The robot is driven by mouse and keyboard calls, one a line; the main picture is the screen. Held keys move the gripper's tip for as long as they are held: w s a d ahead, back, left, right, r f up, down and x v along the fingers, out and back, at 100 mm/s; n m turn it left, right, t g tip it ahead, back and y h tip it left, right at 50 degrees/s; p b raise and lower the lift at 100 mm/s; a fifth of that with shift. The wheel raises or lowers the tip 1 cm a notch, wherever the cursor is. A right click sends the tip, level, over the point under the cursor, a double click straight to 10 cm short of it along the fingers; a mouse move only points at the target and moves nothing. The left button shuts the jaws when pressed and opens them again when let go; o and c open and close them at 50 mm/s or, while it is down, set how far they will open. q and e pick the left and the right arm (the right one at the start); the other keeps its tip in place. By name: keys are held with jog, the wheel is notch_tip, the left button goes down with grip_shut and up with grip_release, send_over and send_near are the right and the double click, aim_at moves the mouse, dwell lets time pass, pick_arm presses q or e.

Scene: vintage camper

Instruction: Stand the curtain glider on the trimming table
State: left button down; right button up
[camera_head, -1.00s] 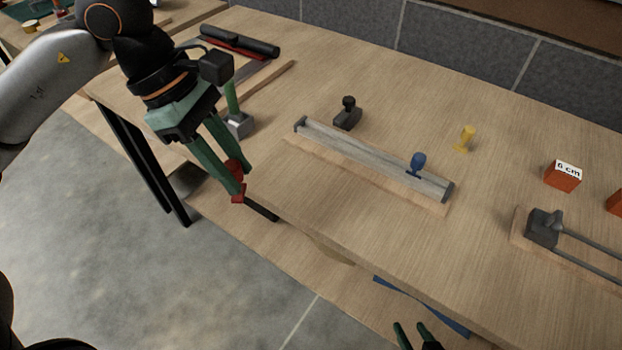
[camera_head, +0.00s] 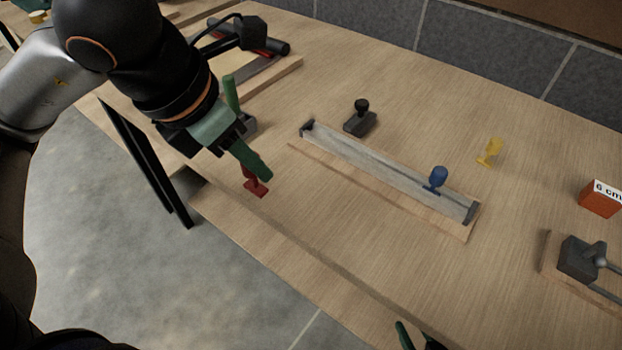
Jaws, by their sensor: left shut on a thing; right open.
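My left gripper (camera_head: 252,165) is shut on a red glider (camera_head: 256,189), over the front left part of the wooden table (camera_head: 330,225). The glider's flat foot points down and its stem is roughly upright; its top is hidden by the green fingers. I cannot tell whether the foot touches the tabletop. A blue glider (camera_head: 437,179) sits on the grey rail (camera_head: 385,170), and a yellow glider (camera_head: 489,152) stands on the tabletop behind it. My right gripper (camera_head: 420,341) is open at the bottom edge, with only its fingertips showing.
A dark block with a knob (camera_head: 360,122) stands behind the rail. A green-handled tool (camera_head: 231,95) is behind my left gripper. An orange block marked 6 cm (camera_head: 601,199) and a grey clamp (camera_head: 580,259) are at the right. The tabletop between the red glider and the rail is clear.

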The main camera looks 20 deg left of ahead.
pick_arm(q)
jog(key=shift+w+d+f, duration=0.85)
jog(key=shift+w+f, duration=0.6)
jog(key=shift+f, duration=0.45)
jog(key=shift+w+d+f, duration=0.8)
jog(key=shift+w+f, duration=0.65)
jog(key=shift+f, duration=0.4)
jog(key=shift+w+d+f, duration=0.85)
jog(key=shift+w+f, duration=0.6)
jog(key=shift+f, duration=0.45)
jog(key=shift+f, duration=0.15)
jog(key=c, duration=0.6)
grip_release()
jog(key=p+v, duration=0.1)
jog(key=v, duration=1.1)
jog(key=shift+w+r, duration=0.1)
jog(key=shift+r, duration=0.15)
